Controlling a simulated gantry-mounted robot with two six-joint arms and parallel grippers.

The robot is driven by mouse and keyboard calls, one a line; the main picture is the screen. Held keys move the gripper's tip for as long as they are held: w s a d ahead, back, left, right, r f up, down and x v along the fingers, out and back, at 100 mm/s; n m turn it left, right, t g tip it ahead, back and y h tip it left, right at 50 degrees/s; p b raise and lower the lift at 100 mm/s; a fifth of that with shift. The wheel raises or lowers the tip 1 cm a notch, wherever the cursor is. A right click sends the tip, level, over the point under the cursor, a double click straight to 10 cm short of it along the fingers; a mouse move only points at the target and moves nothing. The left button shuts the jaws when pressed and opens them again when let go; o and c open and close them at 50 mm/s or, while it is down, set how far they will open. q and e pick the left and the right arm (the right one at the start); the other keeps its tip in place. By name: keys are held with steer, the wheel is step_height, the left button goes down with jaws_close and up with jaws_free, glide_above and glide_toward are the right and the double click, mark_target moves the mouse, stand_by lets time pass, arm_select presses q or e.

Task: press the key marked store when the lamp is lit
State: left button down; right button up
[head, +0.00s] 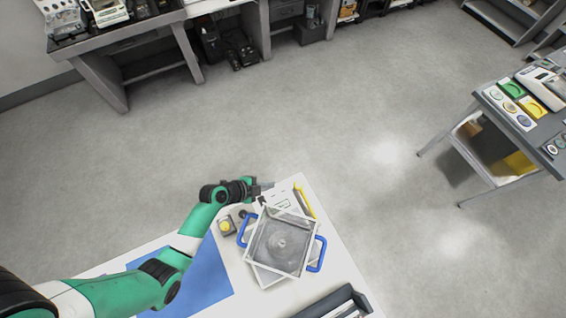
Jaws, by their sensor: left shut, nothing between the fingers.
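My left arm is green and white and comes in from the lower left. Its dark gripper (264,190) is shut and empty, over the far edge of the white table (345,270). Just below and right of it lies a pale flat panel (281,200) with small dark markings, partly hidden by the gripper. A weighing device with a clear square cover (282,243) and blue handles stands close to the panel. I cannot make out the key marked store. I cannot tell which thing is the lamp or whether it is lit. My right gripper is out of view.
A yellow round item (226,226) sits left of the clear cover, beside a blue mat (200,283). A yellow stick (305,202) lies right of the panel. A dark tray (335,304) is at the front right. Open floor separates this table from the other benches.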

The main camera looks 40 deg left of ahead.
arm_select(q)
steer(key=shift+s+f, duration=0.1)
steer(key=shift+s, duration=0.1)
steer(key=b, duration=0.7)
glide_above(270, 197)
step_height(270, 197, down, 8)
steer(key=shift+r, duration=0.1)
steer(key=shift+f+b, duration=0.45)
steer(key=shift+b, duration=0.15)
stand_by(1.1)
steer(key=shift+f+b, duration=0.45)
steer(key=shift+b, duration=0.1)
steer(key=shift+f+b, duration=0.4)
steer(key=shift+b, duration=0.05)
stand_by(0.5)
steer(key=shift+r, duration=0.1)
steer(key=shift+r+p, duration=0.6)
steer(key=shift+r, duration=0.15)
